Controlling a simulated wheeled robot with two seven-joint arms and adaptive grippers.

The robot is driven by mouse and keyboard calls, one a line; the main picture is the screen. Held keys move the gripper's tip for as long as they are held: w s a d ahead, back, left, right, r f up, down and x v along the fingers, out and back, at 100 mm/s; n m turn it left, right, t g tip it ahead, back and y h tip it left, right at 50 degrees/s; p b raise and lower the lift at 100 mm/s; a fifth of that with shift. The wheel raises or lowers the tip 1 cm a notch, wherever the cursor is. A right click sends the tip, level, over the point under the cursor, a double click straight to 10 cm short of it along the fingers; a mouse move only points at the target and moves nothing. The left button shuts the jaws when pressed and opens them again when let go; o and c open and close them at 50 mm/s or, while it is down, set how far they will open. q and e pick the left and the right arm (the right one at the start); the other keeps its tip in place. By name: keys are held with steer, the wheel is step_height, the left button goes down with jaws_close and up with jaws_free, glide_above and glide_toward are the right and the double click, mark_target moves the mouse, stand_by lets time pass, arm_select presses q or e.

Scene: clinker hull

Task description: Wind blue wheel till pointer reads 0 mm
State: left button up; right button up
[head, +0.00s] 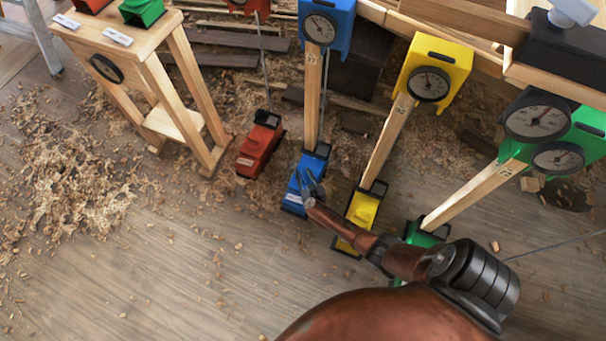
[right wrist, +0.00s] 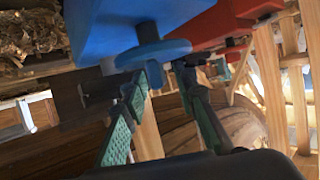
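The blue unit has a blue dial box (head: 341,27) with a round dial (head: 320,28), whose reading is too small to tell. A wooden post joins it to a blue base (head: 294,197) on the floor. My right gripper (head: 312,187) is at this base, small and partly overlapping it. In the right wrist view, the blue wheel (right wrist: 153,54) hangs on a short shaft under a blue body (right wrist: 120,28). My right gripper's green-padded fingers (right wrist: 162,75) stand apart, tips close to the wheel's underside; contact cannot be told. My left gripper is out of view.
A red base (head: 260,146) stands left of the blue one. Yellow (head: 363,209) and green (head: 425,234) bases stand to the right, beneath my right arm. A wooden stand (head: 160,70) is at upper left. Wood shavings (head: 75,180) litter the floor; the lower left is clearer.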

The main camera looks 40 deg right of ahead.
steer(key=shift+c, duration=0.4)
jaws_close()
steer(key=shift+a+m+g+h, duration=0.1)
steer(key=shift+m+g+h, duration=0.2)
steer(key=shift+m+h, duration=0.2)
